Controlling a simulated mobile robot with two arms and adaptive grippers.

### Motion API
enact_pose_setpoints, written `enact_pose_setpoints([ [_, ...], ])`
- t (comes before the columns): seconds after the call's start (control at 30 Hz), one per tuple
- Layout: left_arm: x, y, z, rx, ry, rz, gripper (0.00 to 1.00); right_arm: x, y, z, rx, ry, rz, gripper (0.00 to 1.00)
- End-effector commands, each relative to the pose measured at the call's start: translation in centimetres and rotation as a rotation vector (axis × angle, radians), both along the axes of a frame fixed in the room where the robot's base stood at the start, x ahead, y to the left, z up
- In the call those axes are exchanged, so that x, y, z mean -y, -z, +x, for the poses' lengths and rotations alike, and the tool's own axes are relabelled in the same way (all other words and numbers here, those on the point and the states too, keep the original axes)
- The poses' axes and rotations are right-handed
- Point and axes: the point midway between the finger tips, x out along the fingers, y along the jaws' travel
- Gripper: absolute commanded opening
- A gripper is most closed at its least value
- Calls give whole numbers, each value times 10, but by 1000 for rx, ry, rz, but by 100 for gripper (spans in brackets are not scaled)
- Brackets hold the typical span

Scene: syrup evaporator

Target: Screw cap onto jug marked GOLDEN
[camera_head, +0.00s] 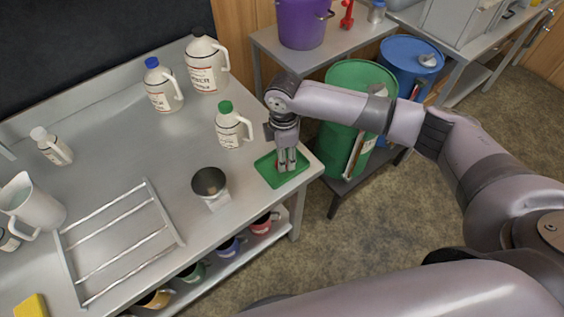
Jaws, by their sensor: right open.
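Several cream jugs with printed labels stand on the steel table; the labels are too small to read for certain, so I cannot tell which says GOLDEN. One has a green cap (225,107), on a jug (230,131) left of my right gripper. Another jug (164,94) has a blue cap (152,62). The largest jug (207,68) stands behind them; no coloured cap shows on it. My right gripper (287,170) points down, open, over a small green tray (270,180) at the table's right corner. Its fingers hide part of the tray, and I cannot make out a cap there. My left gripper is out of view.
A metal cup (210,183) and a wire rack (120,248) stand on the table's front half. A white pitcher (32,205) and a small white-capped bottle (52,147) are at left. Mugs (262,226) sit on the shelf below. A green drum (352,90) stands right, behind my right arm.

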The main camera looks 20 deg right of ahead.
Motion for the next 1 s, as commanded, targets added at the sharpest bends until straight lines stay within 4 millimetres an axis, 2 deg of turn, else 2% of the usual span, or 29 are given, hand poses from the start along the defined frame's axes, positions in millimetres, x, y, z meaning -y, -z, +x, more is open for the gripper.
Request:
enact_pose_setpoints([
  [0.1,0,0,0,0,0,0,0,0,16,0,-1,1,-1,41],
  [0.2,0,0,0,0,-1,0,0,0,23,0,1,0,-1,41],
  [0.53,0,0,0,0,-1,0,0,0,23,0,1,0,-1,41],
  [0.83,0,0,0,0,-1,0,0,0,23,0,2,0,0,23],
  [1.0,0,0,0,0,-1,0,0,0,23,0,1,0,-1,22],
])
